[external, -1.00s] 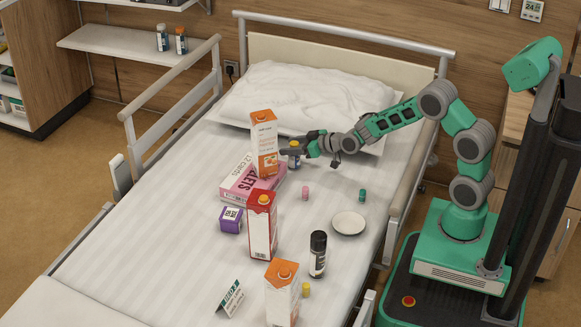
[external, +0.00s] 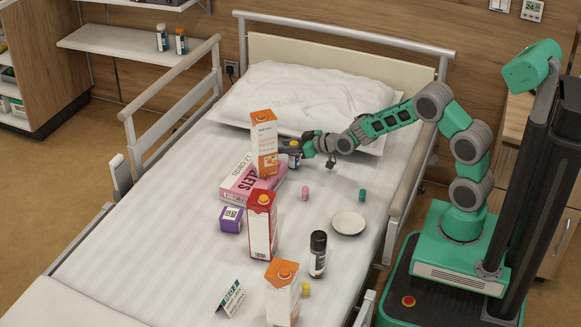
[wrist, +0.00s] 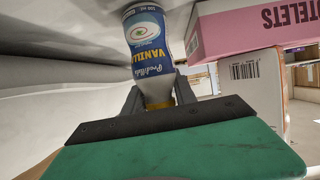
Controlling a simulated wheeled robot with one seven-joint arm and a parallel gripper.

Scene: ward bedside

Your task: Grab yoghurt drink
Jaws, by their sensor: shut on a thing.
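The yoghurt drink is a small white bottle with a blue label reading VANILLA (wrist: 147,45). In the external view the bottle (external: 294,160) is near the pillow, just right of a tall orange-and-white carton, partly covered by my gripper (external: 291,148). In the wrist view my gripper (wrist: 158,95) has its two dark fingers on either side of the bottle's narrow yellowish end, shut on it. I cannot tell whether the bottle still touches the bed.
The orange-and-white carton (external: 264,135) stands close left of the bottle, by a pink box (external: 240,183). A red-and-white carton (external: 262,230), purple box (external: 231,219), white dish (external: 348,223) and black-capped bottle (external: 318,255) are nearer. The pillow (external: 300,95) lies behind.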

